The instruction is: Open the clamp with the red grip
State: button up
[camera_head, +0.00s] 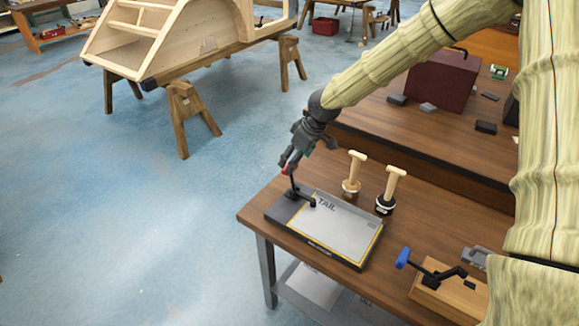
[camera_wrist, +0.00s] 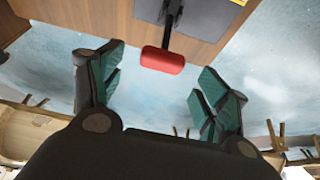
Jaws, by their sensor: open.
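The clamp with the red grip (camera_wrist: 163,60) shows in the wrist view at the upper middle, its dark lever (camera_wrist: 171,22) running up from the grip. In the head view the clamp's black lever (camera_head: 293,183) rises at the left end of a dark fixture board (camera_head: 345,259) marked "TAIL". Its red grip (camera_head: 284,170) is partly hidden by my gripper. My gripper (camera_head: 286,165) is at the top of the lever. In the wrist view my gripper (camera_wrist: 158,88) is open, with the red grip ahead of and between its green-padded fingers, apart from both.
Two wooden-handled tools (camera_head: 354,172) (camera_head: 391,190) stand behind the board. A blue-gripped clamp (camera_head: 402,257) on a wooden block sits at the right. A raised shelf with a dark red box (camera_head: 442,80) is behind. Open floor lies left of the table.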

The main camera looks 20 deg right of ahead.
jog(key=shift+a+f, duration=0.15)
jog(key=shift+f, duration=0.5)
jog(key=shift+p+x, duration=0.7)
jog(key=shift+x, duration=1.6)
jog(key=shift+w, duration=0.1)
